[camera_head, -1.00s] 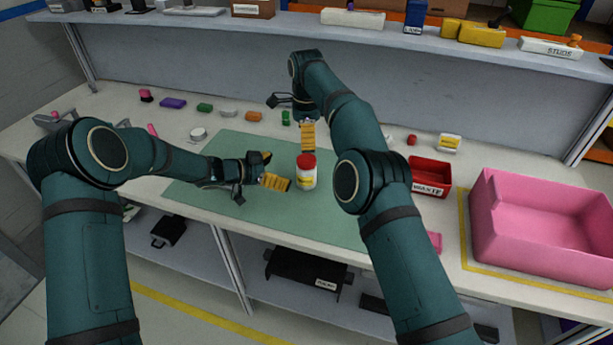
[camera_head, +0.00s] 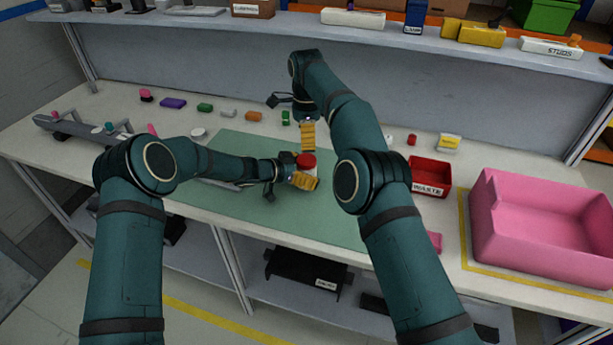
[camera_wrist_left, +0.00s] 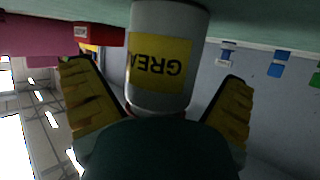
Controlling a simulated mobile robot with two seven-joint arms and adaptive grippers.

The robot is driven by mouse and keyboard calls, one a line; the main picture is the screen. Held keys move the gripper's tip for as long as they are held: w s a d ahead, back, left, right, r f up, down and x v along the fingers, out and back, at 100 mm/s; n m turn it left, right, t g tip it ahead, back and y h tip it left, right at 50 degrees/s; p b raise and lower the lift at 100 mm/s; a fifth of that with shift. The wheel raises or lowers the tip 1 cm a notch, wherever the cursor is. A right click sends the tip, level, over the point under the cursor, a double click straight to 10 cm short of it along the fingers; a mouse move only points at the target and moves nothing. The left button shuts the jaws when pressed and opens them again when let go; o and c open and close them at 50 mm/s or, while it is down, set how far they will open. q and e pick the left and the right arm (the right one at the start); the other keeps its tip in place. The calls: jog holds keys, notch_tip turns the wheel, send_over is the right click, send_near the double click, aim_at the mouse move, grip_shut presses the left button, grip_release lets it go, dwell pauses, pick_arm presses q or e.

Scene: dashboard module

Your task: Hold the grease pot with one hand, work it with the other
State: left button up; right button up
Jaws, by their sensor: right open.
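The grease pot (camera_head: 307,161) is white with a red lid and stands upright on the green mat (camera_head: 232,146). In the head view its lower body is mostly hidden by my left gripper (camera_head: 304,178). In the left wrist view the pot (camera_wrist_left: 160,60) appears upside down, with its yellow label showing. It sits between the two yellow fingers of my left gripper, with a gap visible on each side. My right gripper (camera_head: 308,136) is open and empty, just behind and above the pot, its yellow fingers pointing down.
A red waste bin (camera_head: 430,172) and a large pink tub (camera_head: 545,225) stand to the right. Several small coloured items, such as a purple one (camera_head: 172,103), line the back left. A grey part (camera_head: 85,127) lies at the far left. The front of the mat is clear.

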pick_arm(q)
grip_shut()
pick_arm(e)
jog(key=n, duration=0.9)
jog(key=shift+n, duration=0.4)
jog(key=n, duration=0.8)
jog(key=shift+n, duration=0.3)
jog(key=n, duration=1)
jog(key=shift+n, duration=0.4)
jog(key=n, duration=1.1)
